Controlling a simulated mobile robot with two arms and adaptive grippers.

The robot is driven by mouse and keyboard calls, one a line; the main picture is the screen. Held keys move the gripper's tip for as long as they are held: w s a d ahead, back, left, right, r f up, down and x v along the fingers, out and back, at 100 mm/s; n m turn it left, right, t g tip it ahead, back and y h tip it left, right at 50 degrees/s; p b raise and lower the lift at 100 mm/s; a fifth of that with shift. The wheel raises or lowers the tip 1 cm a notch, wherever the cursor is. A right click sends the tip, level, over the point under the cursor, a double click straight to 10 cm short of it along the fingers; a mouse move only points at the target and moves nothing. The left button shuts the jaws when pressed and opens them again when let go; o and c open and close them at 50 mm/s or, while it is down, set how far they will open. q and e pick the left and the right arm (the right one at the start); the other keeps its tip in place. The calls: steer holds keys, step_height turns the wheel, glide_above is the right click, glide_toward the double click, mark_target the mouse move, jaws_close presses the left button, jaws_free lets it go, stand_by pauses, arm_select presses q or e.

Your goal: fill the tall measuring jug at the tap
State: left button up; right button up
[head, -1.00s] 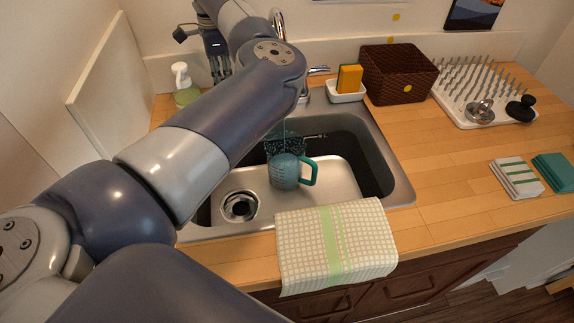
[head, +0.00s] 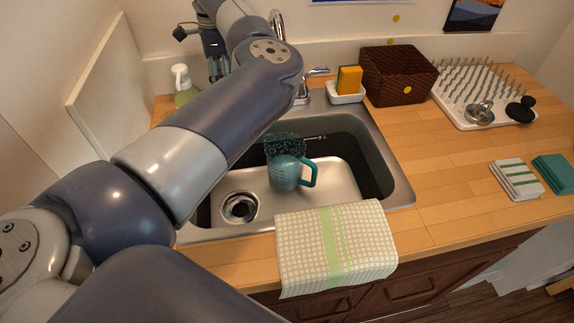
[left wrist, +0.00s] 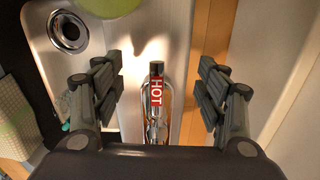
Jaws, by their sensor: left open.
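The teal measuring jug (head: 285,174) stands upright in the sink (head: 335,180), its handle to the right. No water stream shows above it; its water level cannot be told. The chrome tap (head: 305,90) is at the back of the sink, partly hidden by my left arm. My left gripper (head: 218,68) is behind the sink's back left part. In the left wrist view, my left gripper (left wrist: 158,95) is open, its fingers on either side of the tap's lever with a red HOT label (left wrist: 156,92), apart from it. My right gripper is not in view.
A dark speckled thing (head: 284,145) is behind the jug. The drain (head: 239,207) is left of it. A soap bottle (head: 184,85), sponge (head: 349,79) in a white dish, wicker basket (head: 398,75) and drying rack (head: 468,85) line the back. A checked towel (head: 300,240) hangs over the front edge.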

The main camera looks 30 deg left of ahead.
arm_select(q)
step_height(320, 180, up, 7)
steer(key=p, duration=0.3)
steer(key=shift+p, duration=0.35)
steer(key=shift+f, duration=0.1)
